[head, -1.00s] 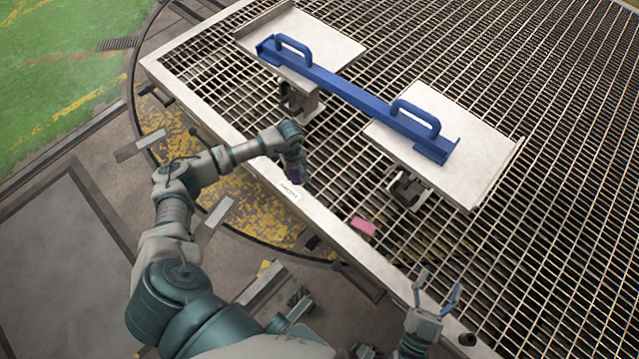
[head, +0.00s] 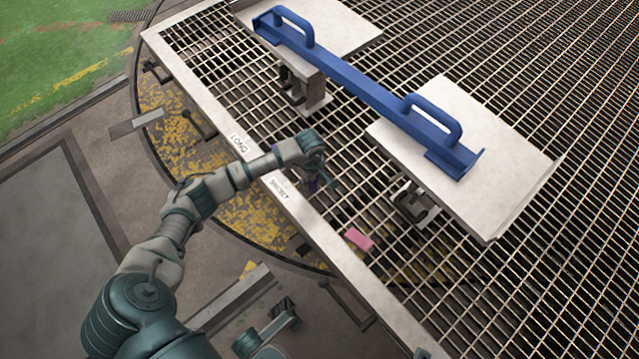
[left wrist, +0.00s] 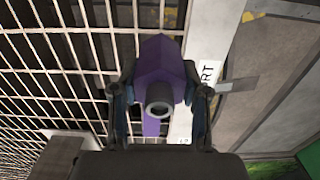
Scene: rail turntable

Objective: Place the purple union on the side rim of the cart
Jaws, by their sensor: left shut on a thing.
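The purple union (left wrist: 161,66) is between the fingers of my left gripper (left wrist: 158,95) in the left wrist view, with a grey round opening facing the camera. In the head view only a small purple patch (head: 312,186) of it shows under my left gripper (head: 322,180). The gripper is shut on it, over the grating just inside the cart's side rim (head: 205,105). The pale rim also shows in the left wrist view (left wrist: 212,45), right of the union. I cannot tell whether the union touches anything below. My right gripper is out of view.
A pink block (head: 358,239) lies on the grating near the rim. A long blue bar with two handles (head: 365,90) lies across two pale plates (head: 475,140). Labels (head: 279,189) mark the rim. Open grating (head: 520,50) extends to the right.

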